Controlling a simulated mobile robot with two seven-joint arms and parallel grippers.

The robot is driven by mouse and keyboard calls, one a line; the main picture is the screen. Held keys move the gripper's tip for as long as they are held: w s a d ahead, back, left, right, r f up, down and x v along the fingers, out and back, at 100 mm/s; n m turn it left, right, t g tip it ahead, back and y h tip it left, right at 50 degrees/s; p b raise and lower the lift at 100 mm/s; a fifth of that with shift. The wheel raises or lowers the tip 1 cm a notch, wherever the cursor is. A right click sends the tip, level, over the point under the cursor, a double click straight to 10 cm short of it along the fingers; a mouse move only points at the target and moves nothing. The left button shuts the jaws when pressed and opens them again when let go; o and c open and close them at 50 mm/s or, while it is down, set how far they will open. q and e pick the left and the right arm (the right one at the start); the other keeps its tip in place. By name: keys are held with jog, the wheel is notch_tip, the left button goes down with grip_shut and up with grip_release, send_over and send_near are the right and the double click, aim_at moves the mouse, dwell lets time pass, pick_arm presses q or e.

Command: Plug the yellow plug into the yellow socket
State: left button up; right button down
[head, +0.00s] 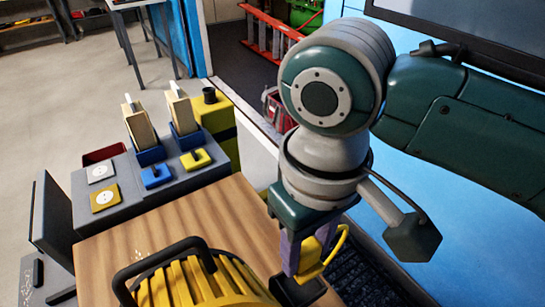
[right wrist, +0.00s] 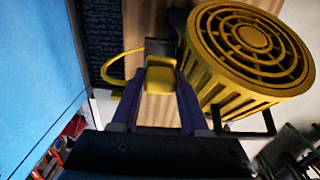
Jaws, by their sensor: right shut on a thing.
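My right gripper (head: 306,268) is shut on the yellow plug (head: 312,258), above the near right edge of the wooden tabletop. In the right wrist view the plug (right wrist: 160,78) sits between the two purple fingers, with a yellow cable (right wrist: 113,68) looping to the left. The yellow socket (head: 105,197) is a yellow square plate with a round face, at the left on the grey surface. The plug is well apart from it, to the right. The plug's front end does not show clearly. My left gripper is not in view.
A large yellow slatted machine (head: 190,282) with a black handle stands at the near edge, beside the right gripper. A pale socket plate (head: 101,172) lies behind the yellow one.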

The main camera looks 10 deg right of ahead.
aim_at(307, 246)
notch_tip(307, 246, up, 14)
jog(key=p, duration=0.3)
jog(key=shift+f, duration=0.2)
jog(key=shift+f, duration=0.1)
